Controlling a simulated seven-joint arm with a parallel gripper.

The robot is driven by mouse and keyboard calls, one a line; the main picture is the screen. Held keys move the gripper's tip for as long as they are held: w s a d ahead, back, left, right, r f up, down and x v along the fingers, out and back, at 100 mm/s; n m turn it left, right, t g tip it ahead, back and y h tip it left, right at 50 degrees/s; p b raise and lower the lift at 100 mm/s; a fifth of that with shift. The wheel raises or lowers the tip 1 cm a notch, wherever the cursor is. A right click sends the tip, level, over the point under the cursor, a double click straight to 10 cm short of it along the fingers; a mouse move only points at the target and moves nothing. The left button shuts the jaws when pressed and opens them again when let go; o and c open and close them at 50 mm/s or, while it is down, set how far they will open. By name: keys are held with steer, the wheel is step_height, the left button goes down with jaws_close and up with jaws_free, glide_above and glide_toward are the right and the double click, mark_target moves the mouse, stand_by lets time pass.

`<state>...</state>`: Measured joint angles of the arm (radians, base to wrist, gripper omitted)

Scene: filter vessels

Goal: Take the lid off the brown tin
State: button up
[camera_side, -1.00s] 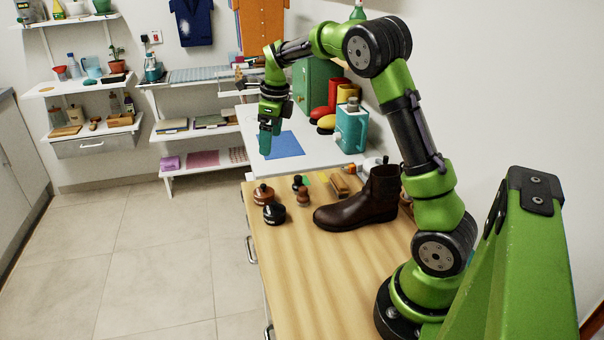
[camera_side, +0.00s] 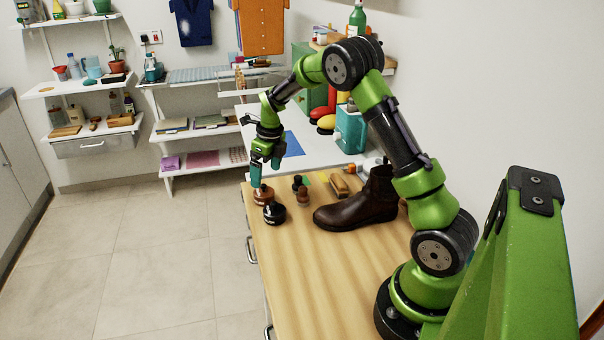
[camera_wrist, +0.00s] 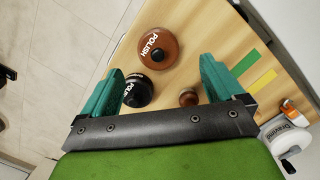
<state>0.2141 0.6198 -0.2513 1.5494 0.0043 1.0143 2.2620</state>
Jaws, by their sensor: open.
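The brown polish tin (camera_side: 262,196) stands near the left edge of the wooden worktop, its lid on and a small dark knob on top. In the wrist view the brown tin (camera_wrist: 158,46) lies beyond the fingertips, roughly midway between them, with white POLISH lettering on its lid. My gripper (camera_side: 266,173) is open and empty, with teal fingers pointing down just above the brown tin. The open fingers also show in the wrist view (camera_wrist: 161,68). In the side view the fingers come close to the knob; whether they touch it I cannot tell.
A black polish tin (camera_side: 274,213) stands close in front of the brown one. Small brown (camera_side: 302,198) and black items stand to the right, then a brush (camera_side: 339,187) and a brown boot (camera_side: 360,203). The worktop's front part (camera_side: 300,285) is clear.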

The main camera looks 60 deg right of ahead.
mark_target(264, 185)
steer(key=f, duration=0.2)
steer(key=w+f, duration=0.1)
steer(key=f, duration=0.2)
steer(key=shift+a, duration=0.15)
steer(key=shift+c, duration=0.2)
steer(key=c, duration=1.1)
